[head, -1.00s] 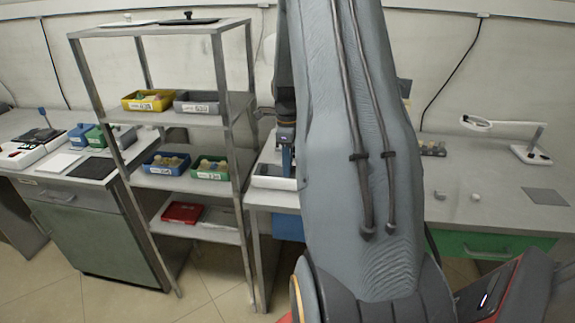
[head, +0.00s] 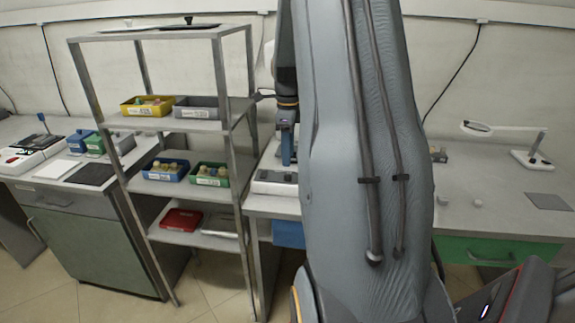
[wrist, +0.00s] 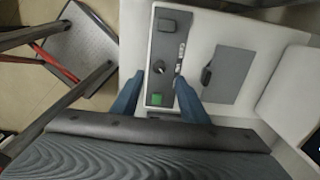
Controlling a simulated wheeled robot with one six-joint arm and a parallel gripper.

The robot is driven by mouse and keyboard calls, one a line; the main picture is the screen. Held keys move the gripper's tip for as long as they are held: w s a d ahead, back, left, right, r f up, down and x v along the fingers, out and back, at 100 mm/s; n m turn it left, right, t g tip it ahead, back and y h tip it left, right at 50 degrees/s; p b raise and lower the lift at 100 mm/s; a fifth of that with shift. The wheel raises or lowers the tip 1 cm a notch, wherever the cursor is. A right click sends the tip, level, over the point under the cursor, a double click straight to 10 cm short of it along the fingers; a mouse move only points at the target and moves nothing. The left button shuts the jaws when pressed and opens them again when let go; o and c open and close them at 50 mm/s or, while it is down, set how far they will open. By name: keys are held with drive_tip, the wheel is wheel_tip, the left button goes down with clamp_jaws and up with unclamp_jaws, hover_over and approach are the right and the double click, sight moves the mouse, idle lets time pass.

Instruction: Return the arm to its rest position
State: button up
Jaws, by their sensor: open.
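My gripper (head: 288,148) points down over the bench just right of the rack, partly hidden behind my arm in the head view. In the wrist view my gripper (wrist: 157,88) is open, with its two blue fingers apart and nothing held between them. A pale device with a grey panel (wrist: 160,60), a dark knob and a green button lies below the fingers. I cannot tell whether the fingers touch it. My large grey arm link stands upright through the middle of the head view and hides part of the bench.
A metal rack (head: 228,165) at left holds a yellow bin (head: 147,107), grey bin (head: 197,108), blue bin (head: 166,171), green bin (head: 209,175) and red bin (head: 181,219). A magnifier lamp (head: 533,158) stands on the right bench. The bench around the lamp is mostly clear.

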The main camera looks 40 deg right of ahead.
drive_tip(key=shift+r, duration=0.6)
drive_tip(key=shift+a, duration=0.1)
